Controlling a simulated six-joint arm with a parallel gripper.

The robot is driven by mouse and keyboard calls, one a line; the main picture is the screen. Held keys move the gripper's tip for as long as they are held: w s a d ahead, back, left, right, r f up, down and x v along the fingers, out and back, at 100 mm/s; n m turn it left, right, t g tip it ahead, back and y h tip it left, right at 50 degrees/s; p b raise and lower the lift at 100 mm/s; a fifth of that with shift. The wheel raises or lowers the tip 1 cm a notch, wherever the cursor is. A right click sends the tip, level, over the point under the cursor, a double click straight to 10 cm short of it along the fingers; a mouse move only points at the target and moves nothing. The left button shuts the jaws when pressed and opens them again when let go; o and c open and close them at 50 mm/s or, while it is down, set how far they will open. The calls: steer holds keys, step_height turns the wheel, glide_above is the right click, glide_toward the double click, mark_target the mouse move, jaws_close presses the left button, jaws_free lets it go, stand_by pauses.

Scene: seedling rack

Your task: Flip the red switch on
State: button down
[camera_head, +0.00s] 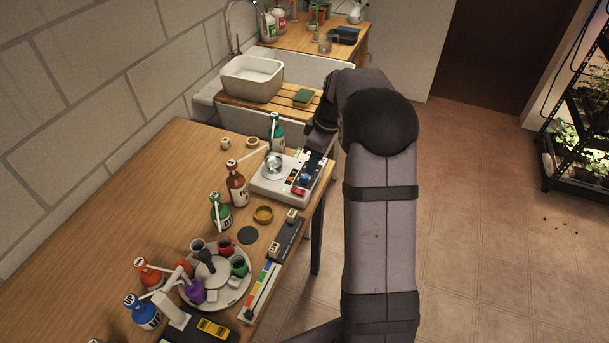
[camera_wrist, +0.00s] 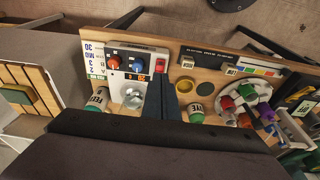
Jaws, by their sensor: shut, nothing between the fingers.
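The white control box (camera_head: 268,187) sits near the right edge of the wooden table, with a round metal plate (camera_wrist: 134,99) on top. The red switch (camera_head: 298,191) is at the panel's front corner in the head view. In the wrist view the red switch (camera_wrist: 161,64) shows just beyond my fingertips, right of a blue knob (camera_wrist: 138,66) and an orange knob (camera_wrist: 114,63). My gripper (camera_wrist: 160,78) is shut and empty, above the panel close to the switch. I cannot tell whether it touches, or which way the switch is tipped.
A brown bottle (camera_head: 237,185) and green bottles (camera_head: 277,135) stand close around the box. A round carousel (camera_head: 232,291) with coloured cups, a yellow dish (camera_head: 263,214) and a dark strip (camera_head: 286,236) lie nearer. A sink (camera_head: 204,95) is behind. The table's left part is clear.

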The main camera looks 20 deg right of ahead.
steer(key=shift+s+d+r+b, duration=0.15)
steer(key=shift+s+d+r, duration=0.15)
steer(key=shift+r, duration=0.35)
steer(key=shift+s+d+r+b, duration=0.2)
steer(key=shift+s+d+r, duration=0.05)
steer(key=shift+r, duration=0.45)
steer(key=shift+s+d+r+b, duration=0.15)
steer(key=shift+s+d+r, duration=0.15)
steer(key=shift+r, duration=0.35)
